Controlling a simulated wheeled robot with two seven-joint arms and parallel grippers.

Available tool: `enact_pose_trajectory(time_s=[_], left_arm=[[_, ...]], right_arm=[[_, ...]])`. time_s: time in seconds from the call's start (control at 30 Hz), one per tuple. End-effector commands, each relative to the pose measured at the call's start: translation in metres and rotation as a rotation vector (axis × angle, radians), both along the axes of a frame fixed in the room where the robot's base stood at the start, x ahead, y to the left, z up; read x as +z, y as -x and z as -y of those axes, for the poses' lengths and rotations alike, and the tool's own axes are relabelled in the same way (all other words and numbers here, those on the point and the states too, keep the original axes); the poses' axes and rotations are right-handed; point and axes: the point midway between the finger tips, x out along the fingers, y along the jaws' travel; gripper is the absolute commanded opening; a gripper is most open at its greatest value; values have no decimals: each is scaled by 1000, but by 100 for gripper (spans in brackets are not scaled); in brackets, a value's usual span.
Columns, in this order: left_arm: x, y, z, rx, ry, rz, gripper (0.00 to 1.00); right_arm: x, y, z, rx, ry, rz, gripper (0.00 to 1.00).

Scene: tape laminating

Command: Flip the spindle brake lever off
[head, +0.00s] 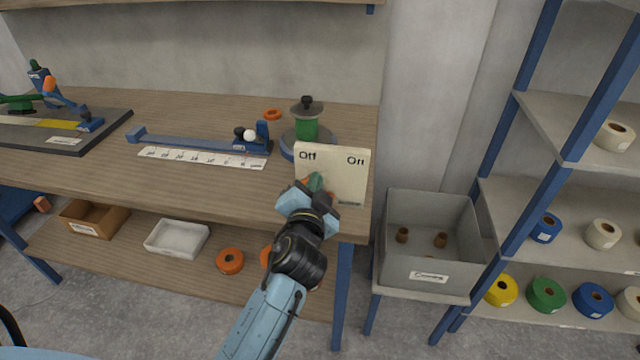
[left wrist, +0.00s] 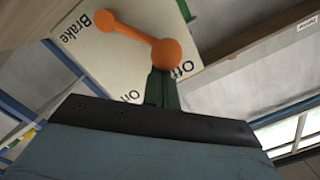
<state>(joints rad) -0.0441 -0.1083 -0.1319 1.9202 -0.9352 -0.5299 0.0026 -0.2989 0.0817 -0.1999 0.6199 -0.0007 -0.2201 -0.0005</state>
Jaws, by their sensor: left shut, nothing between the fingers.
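My right gripper is out of view.
A green-cored spindle (head: 307,128) stands behind the panel. A blue rail tool (head: 195,142) and ruler strip (head: 200,158) lie to its left on the bench (head: 90,170). A grey bin (head: 430,260) and a tape shelf (head: 570,190) stand at the right.

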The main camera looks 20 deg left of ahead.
Motion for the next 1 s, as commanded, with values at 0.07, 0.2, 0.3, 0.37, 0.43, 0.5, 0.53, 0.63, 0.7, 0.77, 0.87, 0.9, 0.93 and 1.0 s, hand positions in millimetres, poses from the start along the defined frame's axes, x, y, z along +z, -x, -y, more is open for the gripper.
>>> enact_pose_trajectory(time_s=[0.07, 0.2, 0.3, 0.37, 0.43, 0.5, 0.53, 0.63, 0.7, 0.77, 0.87, 0.9, 0.93, 1.0], left_arm=[[0, 0, -1, 0, 16, 4, 0], [-1, 0, -2, 0, 26, 6, 0], [-1, 1, -2, 0, 27, 7, 0], [-1, 1, -2, 0, 27, 7, 0], [-1, 1, -2, 1, 26, 6, 0], [-1, 1, -3, 1, 26, 6, 0], [-1, 1, -3, 1, 26, 6, 0], [-1, 0, -2, 1, 26, 5, 0], [2, -1, -1, 2, 27, 5, 0], [6, -3, 2, 1, 27, 6, 0], [18, -9, 11, 0, 29, 9, 0], [23, -11, 15, 0, 29, 9, 0], [27, -14, 18, 0, 30, 8, 0], [26, -6, 24, -1, 29, 4, 0]], right_arm=[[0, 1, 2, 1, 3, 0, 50], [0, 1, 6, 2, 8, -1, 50], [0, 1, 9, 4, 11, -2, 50], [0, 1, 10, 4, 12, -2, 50], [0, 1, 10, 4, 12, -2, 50], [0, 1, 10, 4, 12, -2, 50], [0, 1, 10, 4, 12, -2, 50], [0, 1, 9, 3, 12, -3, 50], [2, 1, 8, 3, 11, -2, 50], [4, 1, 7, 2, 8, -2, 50], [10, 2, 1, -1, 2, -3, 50], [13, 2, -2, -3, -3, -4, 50], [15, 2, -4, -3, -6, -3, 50], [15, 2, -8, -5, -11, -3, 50]])
